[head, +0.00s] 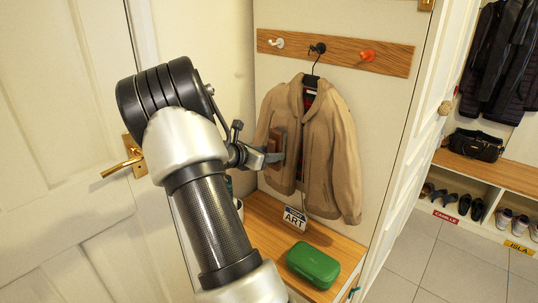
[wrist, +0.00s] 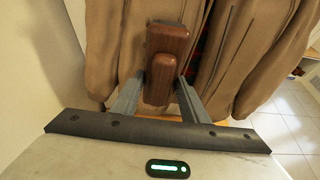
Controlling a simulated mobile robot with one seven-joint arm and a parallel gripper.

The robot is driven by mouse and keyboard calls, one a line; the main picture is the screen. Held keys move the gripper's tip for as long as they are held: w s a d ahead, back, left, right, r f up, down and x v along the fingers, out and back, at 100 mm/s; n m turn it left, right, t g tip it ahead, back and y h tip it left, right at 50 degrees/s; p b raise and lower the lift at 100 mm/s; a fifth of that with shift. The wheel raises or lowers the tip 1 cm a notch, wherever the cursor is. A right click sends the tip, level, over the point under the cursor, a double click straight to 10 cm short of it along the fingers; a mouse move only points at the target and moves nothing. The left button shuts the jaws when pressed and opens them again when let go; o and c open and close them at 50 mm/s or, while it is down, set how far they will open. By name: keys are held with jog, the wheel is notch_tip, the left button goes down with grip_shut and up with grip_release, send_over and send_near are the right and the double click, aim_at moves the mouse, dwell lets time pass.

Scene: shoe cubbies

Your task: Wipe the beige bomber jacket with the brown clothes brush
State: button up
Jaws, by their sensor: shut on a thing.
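The beige bomber jacket (head: 331,143) hangs on a hanger from the black middle peg of a wooden rail in the head view. It fills the upper part of the wrist view (wrist: 232,60). My gripper (head: 273,157) is at the left front of the jacket. It is shut on the brown clothes brush (head: 276,140), which shows between the fingers in the wrist view (wrist: 160,85). The brush is right at the jacket's front, left of the front opening. Whether its bristles touch the cloth is hidden.
The peg rail (head: 341,53) also has a white and an orange peg. Below the jacket, a wooden bench (head: 264,234) holds a green case (head: 313,265) and an ART sign (head: 294,219). A door with a brass handle (head: 124,166) is at left.

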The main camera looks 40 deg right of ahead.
aim_at(273, 131)
jog(key=shift+d, duration=0.9)
jog(key=shift+r+p, duration=2.9)
jog(key=shift+r, duration=0.85)
jog(key=shift+f+b, duration=3.1)
jog(key=shift+f, duration=0.65)
jog(key=shift+w+d+r, duration=0.1)
jog(key=shift+w, duration=0.05)
jog(key=shift+r+p, duration=3.05)
jog(key=shift+r, duration=0.65)
jog(key=shift+f, duration=0.2)
